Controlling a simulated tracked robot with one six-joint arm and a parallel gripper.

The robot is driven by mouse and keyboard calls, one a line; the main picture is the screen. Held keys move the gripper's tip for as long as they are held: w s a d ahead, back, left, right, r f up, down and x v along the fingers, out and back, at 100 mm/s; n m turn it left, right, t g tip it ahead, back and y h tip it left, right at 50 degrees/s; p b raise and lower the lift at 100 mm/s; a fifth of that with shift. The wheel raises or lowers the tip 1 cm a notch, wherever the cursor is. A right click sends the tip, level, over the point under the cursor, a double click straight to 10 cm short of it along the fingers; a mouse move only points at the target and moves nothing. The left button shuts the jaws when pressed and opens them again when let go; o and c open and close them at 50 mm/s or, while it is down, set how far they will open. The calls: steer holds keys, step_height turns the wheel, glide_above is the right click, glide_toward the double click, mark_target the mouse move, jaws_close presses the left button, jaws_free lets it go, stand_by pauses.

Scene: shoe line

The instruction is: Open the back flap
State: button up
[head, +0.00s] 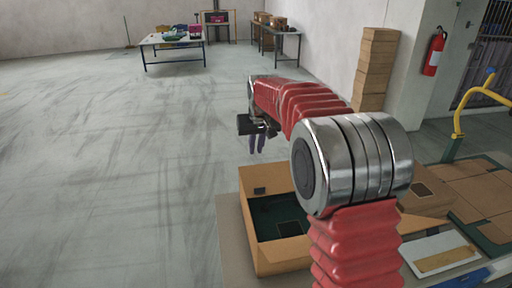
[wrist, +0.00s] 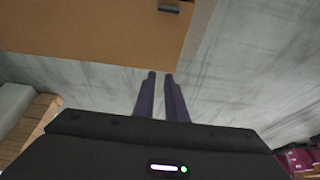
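An open cardboard box (head: 290,255) stands on the table in the head view, with a dark green inside. Its far panel (head: 250,178) is upright and carries a small black patch. I cannot tell whether this panel is wall or flap. My gripper (head: 257,146) hangs fingers-down above and beyond that panel. In the wrist view, a brown cardboard panel (wrist: 90,35) with a black patch fills the upper left. My two dark fingers (wrist: 160,76) point towards its edge, with a narrow empty gap between them. My arm hides the box's right part.
More cardboard (head: 475,195) lies on the right, beside a yellow-and-blue post (head: 458,120). Stacked boxes (head: 375,65) stand by the wall. The floor on the left is clear to the far table (head: 163,41).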

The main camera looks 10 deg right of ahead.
jaws_close()
steer(key=shift+c, duration=1)
jaws_free()
steer(key=o, duration=1.2)
steer(key=shift+r, duration=0.1)
steer(key=v, duration=1.3)
steer(key=shift+s+r, duration=0.15)
steer(key=shift+s, duration=0.05)
steer(key=shift+c, duration=0.2)
